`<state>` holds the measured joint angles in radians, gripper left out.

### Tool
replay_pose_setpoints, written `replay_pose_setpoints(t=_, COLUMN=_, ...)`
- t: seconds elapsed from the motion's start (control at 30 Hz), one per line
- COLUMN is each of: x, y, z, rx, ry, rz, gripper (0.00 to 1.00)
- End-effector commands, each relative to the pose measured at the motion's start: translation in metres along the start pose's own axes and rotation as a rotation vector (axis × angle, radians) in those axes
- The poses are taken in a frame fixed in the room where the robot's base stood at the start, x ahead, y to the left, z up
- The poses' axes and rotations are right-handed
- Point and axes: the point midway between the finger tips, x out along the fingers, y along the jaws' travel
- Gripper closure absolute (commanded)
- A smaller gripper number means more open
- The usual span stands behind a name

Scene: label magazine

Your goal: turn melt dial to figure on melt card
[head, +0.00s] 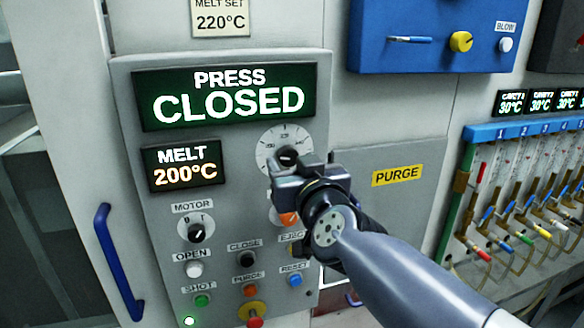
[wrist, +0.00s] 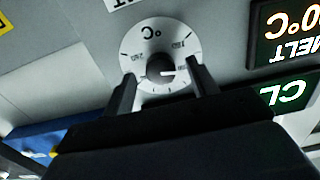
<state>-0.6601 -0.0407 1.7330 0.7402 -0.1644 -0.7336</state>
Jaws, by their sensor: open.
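The melt card (head: 221,18) at the top of the head view reads MELT SET 220°C. The melt display (head: 182,166) reads 200°C. The melt dial (head: 287,157) is a round white scale with a dark knob, partly hidden by my gripper in the head view. My gripper (head: 302,165) is just in front of it. In the wrist view the dial (wrist: 160,55) appears upside down, its knob (wrist: 160,68) with a white pointer line. My gripper (wrist: 163,92) is open, one finger on either side of the knob; I cannot tell whether they touch it.
The press display (head: 232,92) reads PRESS CLOSED. Below the dial are a motor switch (head: 196,230) and several buttons, such as the blue reset button (head: 295,281). A blue handle (head: 119,262) stands at left, a blue box (head: 432,38) at upper right.

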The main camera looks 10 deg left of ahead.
Motion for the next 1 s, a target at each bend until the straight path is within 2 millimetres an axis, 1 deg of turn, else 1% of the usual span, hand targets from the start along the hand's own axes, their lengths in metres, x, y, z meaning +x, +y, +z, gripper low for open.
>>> replay_pose_setpoints(t=0.03, x=0.0047, y=0.0002, z=0.0011, rx=0.000, ry=-0.001, rz=0.001, gripper=0.44)
replay_pose_setpoints(t=0.2, x=0.0117, y=0.0001, z=0.0001, rx=0.000, ry=0.000, rz=0.000, gripper=0.44)
replay_pose_setpoints(t=0.47, x=0.0123, y=0.0000, z=0.0000, rx=0.000, ry=0.000, rz=0.000, gripper=0.44)
replay_pose_setpoints(t=1.0, x=0.0121, y=-0.0001, z=0.0001, rx=0.000, ry=0.000, rz=0.000, gripper=0.88)
